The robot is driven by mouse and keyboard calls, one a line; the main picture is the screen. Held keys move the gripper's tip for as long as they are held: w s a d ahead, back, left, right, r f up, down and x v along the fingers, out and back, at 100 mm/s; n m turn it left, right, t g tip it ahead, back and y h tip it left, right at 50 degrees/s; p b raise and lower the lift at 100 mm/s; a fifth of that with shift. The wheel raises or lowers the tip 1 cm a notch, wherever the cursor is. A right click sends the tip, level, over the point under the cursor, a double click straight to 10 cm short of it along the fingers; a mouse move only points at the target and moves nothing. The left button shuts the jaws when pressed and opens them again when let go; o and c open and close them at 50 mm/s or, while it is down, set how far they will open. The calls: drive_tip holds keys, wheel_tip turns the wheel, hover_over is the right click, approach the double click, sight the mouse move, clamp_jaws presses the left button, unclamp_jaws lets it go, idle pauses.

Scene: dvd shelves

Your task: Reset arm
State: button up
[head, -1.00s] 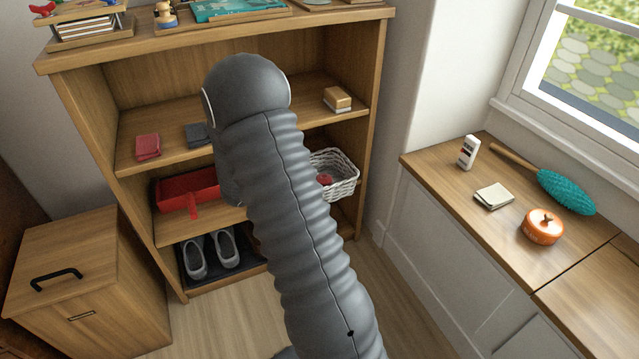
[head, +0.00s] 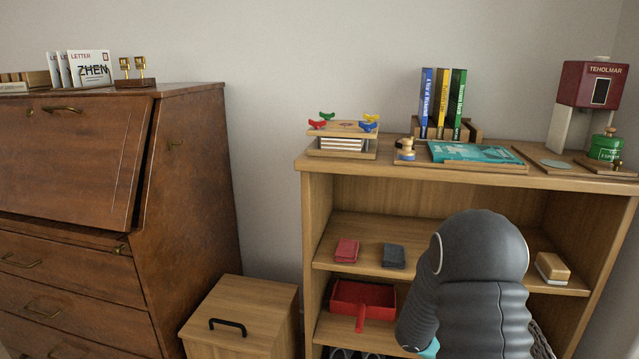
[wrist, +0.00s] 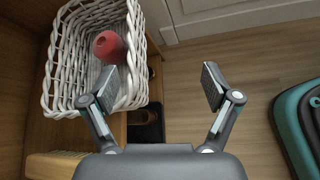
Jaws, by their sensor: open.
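My gripper (wrist: 160,88) is open and empty in the wrist view, with its two fingers spread apart. Bare floor and the shelf's edge lie beyond them. A white wicker basket (wrist: 52,72) with a red object (wrist: 108,46) inside is at the upper left, close to the left finger; I cannot tell whether they touch. In the head view my grey arm stands in front of the wooden shelf unit (head: 318,168) at the lower right. The arm hides part of the shelves, and the gripper fingers are not visible there.
Red and dark folded cloths (head: 346,250), a red dustpan (head: 362,303) and a wood-topped block (head: 552,268) sit on the shelves. Books (head: 442,103) stand on top. A wooden box (head: 240,312) and brown bureau (head: 190,200) are left. A teal-edged object (wrist: 300,125) lies at right in the wrist view.

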drive_tip(key=s+a+r+m+t+y, duration=0.6)
drive_tip(key=s+a+r+m+y, duration=0.5)
drive_tip(key=s+a+r, duration=1)
drive_tip(key=a+r+m, duration=0.2)
drive_tip(key=a+r, duration=0.1)
drive_tip(key=shift+t, duration=0.3)
